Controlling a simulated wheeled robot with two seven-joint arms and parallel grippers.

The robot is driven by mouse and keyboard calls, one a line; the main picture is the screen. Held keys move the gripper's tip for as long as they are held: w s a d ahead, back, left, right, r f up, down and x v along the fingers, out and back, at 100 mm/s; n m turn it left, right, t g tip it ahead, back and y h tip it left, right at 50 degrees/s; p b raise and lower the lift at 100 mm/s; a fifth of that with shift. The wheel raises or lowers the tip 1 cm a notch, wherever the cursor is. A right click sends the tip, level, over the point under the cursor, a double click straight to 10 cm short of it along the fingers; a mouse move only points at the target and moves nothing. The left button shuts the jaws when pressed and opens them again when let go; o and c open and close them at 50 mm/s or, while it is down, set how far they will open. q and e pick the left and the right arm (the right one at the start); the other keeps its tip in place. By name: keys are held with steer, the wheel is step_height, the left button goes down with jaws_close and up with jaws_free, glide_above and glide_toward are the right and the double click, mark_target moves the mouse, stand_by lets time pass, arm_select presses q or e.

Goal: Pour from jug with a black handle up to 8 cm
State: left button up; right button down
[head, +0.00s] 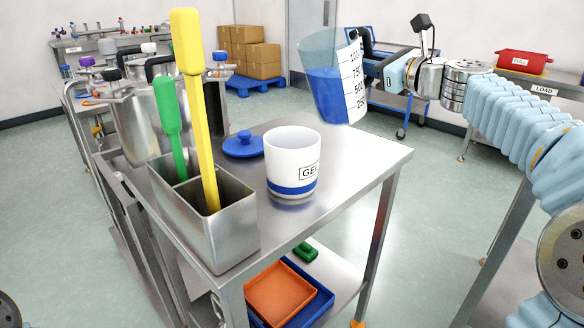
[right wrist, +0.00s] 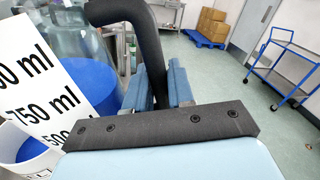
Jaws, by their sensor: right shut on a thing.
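A clear jug (head: 327,80) with blue liquid, a white scale label and a black handle is in the air above the right part of the steel table, tilted a little to the left. My right gripper (head: 372,66) is shut on its black handle; the handle also shows in the right wrist view (right wrist: 146,35) between the finger pads (right wrist: 162,88). A white pot (head: 292,160) with a blue band and a "GEL" label stands open and upright on the table, below and left of the jug. My left gripper is not in view.
A blue lid (head: 243,145) lies behind the pot. A steel holder (head: 206,215) with a green (head: 169,125) and a yellow (head: 196,110) tool stands left of it. Steel pots (head: 143,115) are behind. The table's right side (head: 365,155) is clear.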

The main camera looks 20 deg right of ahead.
stand_by(0.5)
steer(key=shift+f+n+b, duration=0.3)
steer(key=shift+f+b, duration=0.2)
steer(key=shift+b, duration=0.1)
steer(key=shift+f, duration=0.1)
steer(key=shift+f+b, duration=0.25)
steer(key=shift+b, duration=0.2)
steer(key=shift+d+n, duration=0.1)
steer(key=shift+n, duration=0.2)
steer(key=shift+f, duration=0.15)
steer(key=shift+f+b, duration=0.1)
steer(key=shift+b, duration=0.25)
steer(key=shift+n, duration=0.3)
steer(key=shift+f, duration=0.15)
